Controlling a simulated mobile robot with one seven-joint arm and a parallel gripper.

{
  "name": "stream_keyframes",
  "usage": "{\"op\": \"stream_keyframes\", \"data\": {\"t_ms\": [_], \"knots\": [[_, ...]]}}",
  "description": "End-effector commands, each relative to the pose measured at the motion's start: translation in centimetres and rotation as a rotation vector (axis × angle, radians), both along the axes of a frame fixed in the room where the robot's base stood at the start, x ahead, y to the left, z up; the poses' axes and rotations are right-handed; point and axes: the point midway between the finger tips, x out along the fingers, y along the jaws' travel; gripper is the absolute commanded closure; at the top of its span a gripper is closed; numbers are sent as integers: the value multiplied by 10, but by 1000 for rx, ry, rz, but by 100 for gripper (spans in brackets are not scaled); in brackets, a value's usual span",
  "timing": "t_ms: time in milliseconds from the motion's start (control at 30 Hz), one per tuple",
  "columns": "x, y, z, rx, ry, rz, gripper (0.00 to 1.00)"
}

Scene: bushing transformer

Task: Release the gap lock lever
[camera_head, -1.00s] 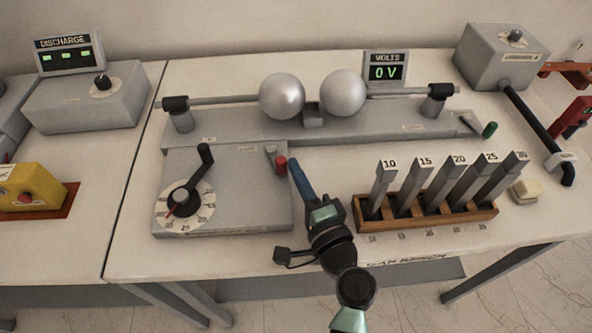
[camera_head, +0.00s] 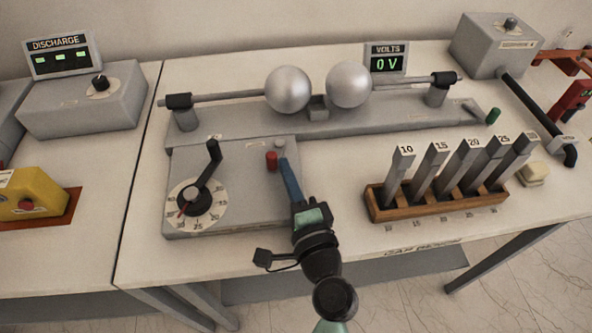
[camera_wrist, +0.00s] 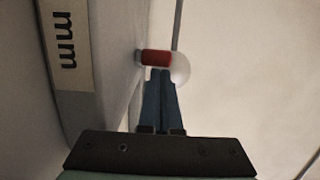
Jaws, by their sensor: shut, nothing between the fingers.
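A short lever with a red knob (camera_head: 272,161) stands at the upper right of the grey dial panel (camera_head: 240,205); its label is too small to read. Its pale pivot (camera_head: 280,143) is just above it, and the knob points down and left. My gripper (camera_head: 284,165) is shut and empty, with its blue fingers just right of the red knob. In the wrist view the closed fingertips (camera_wrist: 161,76) are right at the red knob (camera_wrist: 155,58), which has a white rounded part beside it. I cannot tell whether they touch.
A black crank (camera_head: 212,160) and dial stand left of the lever. Two metal spheres (camera_head: 288,90) are behind. A wooden rack of numbered gauges (camera_head: 385,214) stands to the right.

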Motion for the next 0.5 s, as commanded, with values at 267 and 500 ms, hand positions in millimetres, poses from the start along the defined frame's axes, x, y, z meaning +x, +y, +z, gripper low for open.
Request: {"op": "stream_keyframes", "data": {"t_ms": [267,500], "knots": [[-2,11,0,0,0,4,100],[-2,15,1,0,-1,9,100]]}}
